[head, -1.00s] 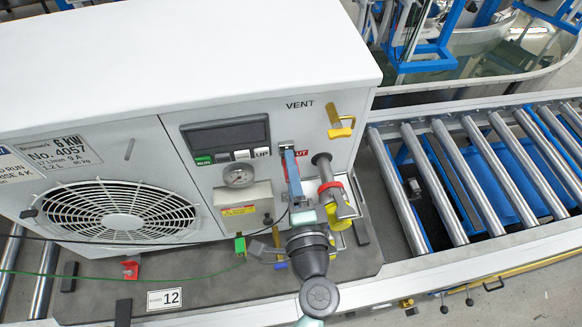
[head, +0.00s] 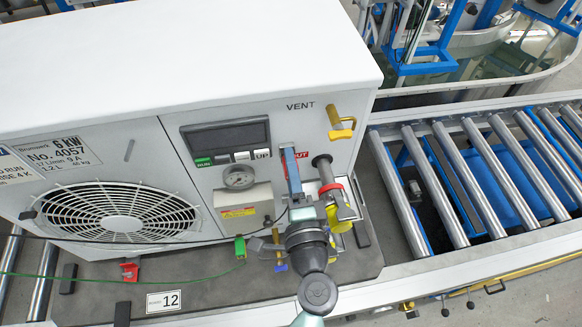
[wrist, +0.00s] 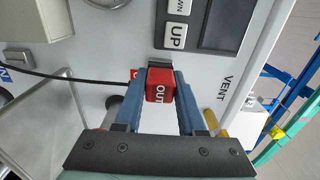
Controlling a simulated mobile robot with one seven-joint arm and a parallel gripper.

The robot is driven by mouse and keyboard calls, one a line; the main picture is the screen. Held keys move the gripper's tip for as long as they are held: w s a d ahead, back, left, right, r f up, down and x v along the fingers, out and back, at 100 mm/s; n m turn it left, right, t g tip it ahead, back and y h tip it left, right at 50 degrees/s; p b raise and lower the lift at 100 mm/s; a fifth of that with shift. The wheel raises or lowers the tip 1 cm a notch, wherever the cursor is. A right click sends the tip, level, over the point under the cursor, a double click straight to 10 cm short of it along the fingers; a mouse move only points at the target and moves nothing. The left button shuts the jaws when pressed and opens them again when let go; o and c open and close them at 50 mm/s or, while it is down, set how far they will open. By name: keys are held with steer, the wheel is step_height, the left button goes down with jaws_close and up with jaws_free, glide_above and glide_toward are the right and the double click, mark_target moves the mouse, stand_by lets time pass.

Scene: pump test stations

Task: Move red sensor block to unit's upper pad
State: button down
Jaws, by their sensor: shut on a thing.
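The red sensor block (wrist: 158,92), lettered OUT, sits between the blue fingers of my gripper (wrist: 160,82) in the wrist view. My gripper is shut on it, close to the unit's front panel. A dark pad (wrist: 158,63) shows just behind the block; I cannot tell whether they touch. In the head view, my gripper (head: 289,153) is upright before the panel, and the red block (head: 301,158) shows partly behind its right side. The unit (head: 180,150) is a white housing with a fan grille.
A grey pipe with a red collar (head: 333,187) stands close right of my gripper. A yellow vent handle (head: 341,128) juts out above right. A gauge (head: 239,176) lies to the left. A black cable (wrist: 70,76) runs toward the fingers. Rollers (head: 480,170) lie to the right.

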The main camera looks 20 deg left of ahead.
steer(key=shift+c, duration=2.1)
jaws_free()
steer(key=shift+w+a, duration=0.1)
steer(key=b+v, duration=0.5)
steer(key=v, duration=0.8)
